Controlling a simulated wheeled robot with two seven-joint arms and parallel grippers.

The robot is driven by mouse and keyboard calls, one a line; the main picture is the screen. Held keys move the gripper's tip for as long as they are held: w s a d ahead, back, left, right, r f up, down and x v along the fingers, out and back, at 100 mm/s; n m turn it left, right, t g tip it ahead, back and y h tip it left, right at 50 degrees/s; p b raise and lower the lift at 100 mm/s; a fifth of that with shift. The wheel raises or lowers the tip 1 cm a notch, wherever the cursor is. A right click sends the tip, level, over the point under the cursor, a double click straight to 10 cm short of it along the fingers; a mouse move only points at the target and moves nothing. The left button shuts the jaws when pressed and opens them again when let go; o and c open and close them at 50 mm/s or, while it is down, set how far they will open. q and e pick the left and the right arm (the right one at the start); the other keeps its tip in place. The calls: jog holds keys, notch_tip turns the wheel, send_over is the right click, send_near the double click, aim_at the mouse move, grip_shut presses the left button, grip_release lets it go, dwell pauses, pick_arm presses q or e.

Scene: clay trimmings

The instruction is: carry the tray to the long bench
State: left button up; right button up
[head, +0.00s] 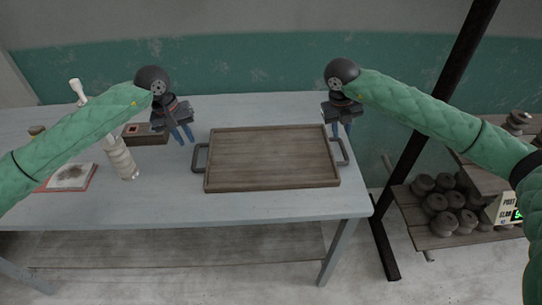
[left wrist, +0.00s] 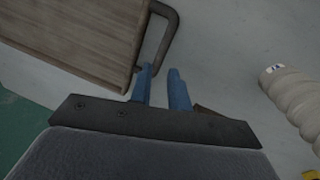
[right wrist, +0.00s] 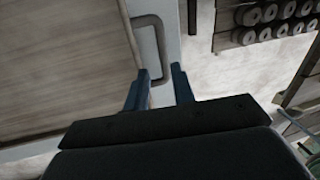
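The wooden tray (head: 272,158) lies flat on the grey table and has a dark metal handle at each short end. My left gripper (head: 183,135) is open above the table, a little left of and behind the left handle (head: 200,157). In the left wrist view, its blue fingers (left wrist: 162,88) are near that handle (left wrist: 160,40), with nothing between them. My right gripper (head: 342,130) is open near the right handle (head: 343,152). Exact heights are hard to tell.
A cream ribbed cylinder (head: 121,158), a small dark box (head: 146,134) and a red-edged board (head: 68,177) stand on the left of the grey table (head: 270,207). A dark post (head: 413,150) and a shelf with several round weights (head: 445,205) are at right.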

aim_at(343, 149)
pick_arm(q)
jog(key=shift+m, duration=0.7)
pick_arm(e)
jog(key=shift+s+d+m, duration=0.1)
jog(key=shift+d+m, duration=0.1)
jog(key=shift+m, duration=0.1)
pick_arm(q)
jog(key=shift+f, duration=0.1)
pick_arm(e)
jog(key=shift+f, duration=0.1)
